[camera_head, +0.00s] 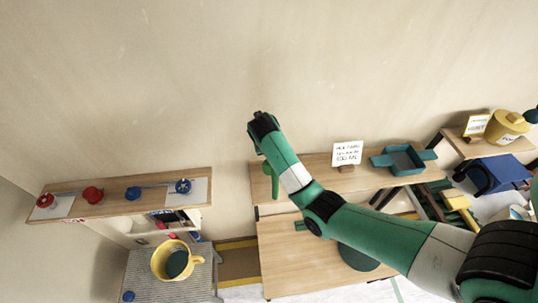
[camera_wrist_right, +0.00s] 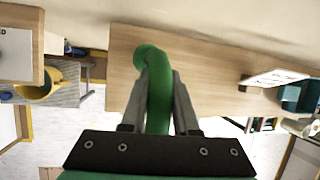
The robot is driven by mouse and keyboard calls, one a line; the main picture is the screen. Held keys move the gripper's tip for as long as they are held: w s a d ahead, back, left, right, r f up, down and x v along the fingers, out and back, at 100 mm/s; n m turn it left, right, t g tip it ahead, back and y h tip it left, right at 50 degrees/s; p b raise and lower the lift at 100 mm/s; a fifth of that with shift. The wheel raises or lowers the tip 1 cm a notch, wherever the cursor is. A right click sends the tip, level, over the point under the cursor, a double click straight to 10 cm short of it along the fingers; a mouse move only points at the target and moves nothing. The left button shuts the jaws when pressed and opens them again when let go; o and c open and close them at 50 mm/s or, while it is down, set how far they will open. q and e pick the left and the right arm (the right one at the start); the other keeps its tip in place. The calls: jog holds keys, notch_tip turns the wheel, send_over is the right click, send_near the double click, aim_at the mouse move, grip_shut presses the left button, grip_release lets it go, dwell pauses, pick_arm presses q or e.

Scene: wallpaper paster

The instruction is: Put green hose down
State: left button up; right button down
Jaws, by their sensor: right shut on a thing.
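My right gripper (camera_wrist_right: 158,95) is shut on the green hose (camera_wrist_right: 154,66) in the right wrist view. The hose's curved end sticks out past the fingertips, with the wooden shelf behind it. In the head view my right arm reaches in from the lower right, and part of the green hose (camera_head: 272,181) shows beside it, hanging in front of the wooden shelf (camera_head: 312,173). The rest of the hose is hidden by the arm. I cannot tell how high the hose is above the shelf. My left gripper is in neither view.
A sign (camera_head: 347,153) and a teal tray (camera_head: 402,158) stand on the shelf right of the arm. A left shelf (camera_head: 110,204) carries red and blue valves. A yellow bucket (camera_head: 161,262) sits below it. The lower wooden table (camera_head: 283,258) has clear room.

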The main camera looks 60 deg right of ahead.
jog(key=shift+f, duration=0.45)
jog(key=c, duration=0.7)
grip_release()
jog(key=shift+f, duration=0.15)
jog(key=shift+o, duration=0.2)
